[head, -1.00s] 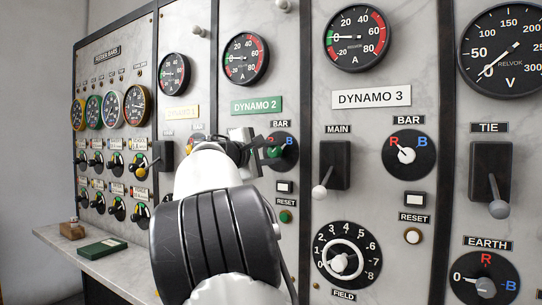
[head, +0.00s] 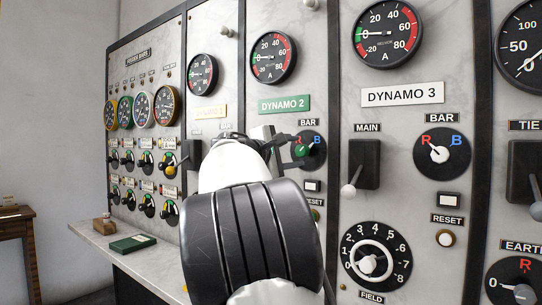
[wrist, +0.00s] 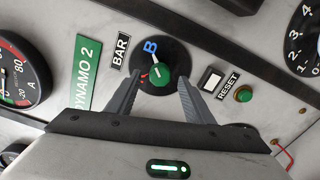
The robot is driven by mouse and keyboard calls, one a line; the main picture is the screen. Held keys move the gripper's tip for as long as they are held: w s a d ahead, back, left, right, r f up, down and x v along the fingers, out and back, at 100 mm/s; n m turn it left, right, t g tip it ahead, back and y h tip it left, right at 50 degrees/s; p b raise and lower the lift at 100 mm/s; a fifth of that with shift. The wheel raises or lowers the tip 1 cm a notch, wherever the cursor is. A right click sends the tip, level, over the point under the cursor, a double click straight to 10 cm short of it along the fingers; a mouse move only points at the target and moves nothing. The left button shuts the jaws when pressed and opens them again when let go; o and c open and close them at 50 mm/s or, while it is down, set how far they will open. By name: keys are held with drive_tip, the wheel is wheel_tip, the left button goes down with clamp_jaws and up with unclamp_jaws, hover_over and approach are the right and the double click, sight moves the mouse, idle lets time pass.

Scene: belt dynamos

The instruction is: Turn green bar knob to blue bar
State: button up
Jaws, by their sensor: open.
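The green bar knob (wrist: 157,77) of DYNAMO 2 sits on a round black dial (wrist: 158,54) in the wrist view. A blue B (wrist: 150,47) is above it, and a small red mark shows by the left finger. In the head view the knob (head: 301,150) is partly hidden by my gripper (head: 285,142). My gripper (wrist: 159,80) is open, with one finger on each side of the knob. I cannot tell whether the fingers touch it. The knob's exact pointing direction is too small to read surely.
DYNAMO 3's black main lever (head: 363,165) and white bar knob (head: 439,154) are to the right. A shelf (head: 150,256) juts out at left.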

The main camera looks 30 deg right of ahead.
drive_tip(key=v, duration=1.4)
drive_tip(key=shift+a, duration=0.15)
drive_tip(key=shift+s+f, duration=0.1)
drive_tip(key=s+a+f+m+g+y, duration=0.1)
drive_tip(key=s+f+y, duration=0.4)
drive_tip(key=f, duration=0.4)
drive_tip(key=s+a+f+m+y, duration=0.1)
drive_tip(key=s+f+m+y, duration=0.15)
drive_tip(key=s+f, duration=0.45)
drive_tip(key=s+a+f+m+y, duration=0.4)
drive_tip(key=s+a+f+y, duration=0.5)
drive_tip(key=s+a+f, duration=0.85)
wheel_tip(320, 180, up, 23)
drive_tip(key=w+p, duration=0.2)
drive_tip(key=p, duration=2.2)
drive_tip(key=shift+a, duration=0.4)
